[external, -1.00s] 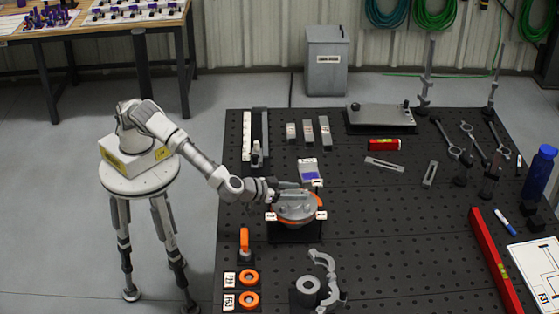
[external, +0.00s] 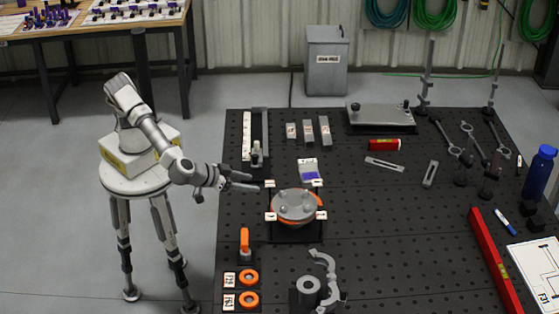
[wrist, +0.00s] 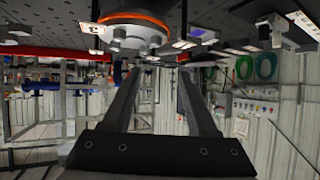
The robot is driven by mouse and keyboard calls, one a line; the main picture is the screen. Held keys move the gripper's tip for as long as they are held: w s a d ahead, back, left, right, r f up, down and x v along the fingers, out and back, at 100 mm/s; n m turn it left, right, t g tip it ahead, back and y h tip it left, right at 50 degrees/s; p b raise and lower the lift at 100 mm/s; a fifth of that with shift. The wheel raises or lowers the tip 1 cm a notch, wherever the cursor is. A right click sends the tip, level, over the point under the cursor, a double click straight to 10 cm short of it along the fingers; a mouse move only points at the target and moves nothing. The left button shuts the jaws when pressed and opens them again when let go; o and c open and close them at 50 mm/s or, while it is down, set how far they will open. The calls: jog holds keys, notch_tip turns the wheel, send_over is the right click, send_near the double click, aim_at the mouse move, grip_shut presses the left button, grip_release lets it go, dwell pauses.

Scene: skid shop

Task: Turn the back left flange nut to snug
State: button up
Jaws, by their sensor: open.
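The round grey flange (external: 295,207) with an orange rim band sits on a dark stand on the perforated table. Several small grey nuts stand on its top; the one at the back left in the picture (external: 283,196) is too small to show how tight it is. White label cards stand at the stand's corners. My gripper (external: 254,182) is open and empty, left of the flange and apart from it. In the wrist view, my gripper's two fingers (wrist: 158,72) are spread with nothing between them, and the flange (wrist: 135,28) shows at the top, its underside or edge foremost.
An orange upright piece (external: 244,240) and two orange rings (external: 249,278) lie front left of the flange. A grey clamp (external: 326,272) stands in front. Small grey blocks (external: 308,131) and a purple-and-white box (external: 308,171) are behind.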

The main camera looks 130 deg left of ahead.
jog(key=s+d+r+m+h+p, duration=0.1)
jog(key=s+r+h+p, duration=0.1)
jog(key=s, duration=0.6)
jog(key=s+d+r+m+g+h+p, duration=0.1)
jog(key=s+r+m+h+p, duration=0.1)
jog(key=s, duration=0.6)
jog(key=shift+d+r+g+h+p, duration=0.25)
jog(key=shift+r+h+p, duration=0.25)
jog(key=shift+r+p, duration=0.45)
jog(key=shift+m, duration=0.3)
jog(key=n+t+y+p, duration=0.3)
jog(key=n+t, duration=0.4)
jog(key=n, duration=2.8)
send_near(302, 191)
jog(key=shift+g, duration=0.25)
jog(key=p+x, duration=0.1)
jog(key=x, duration=0.7)
jog(key=shift+w+a+p, duration=0.1)
jog(key=shift+w+p, duration=0.25)
jog(key=shift+w, duration=0.05)
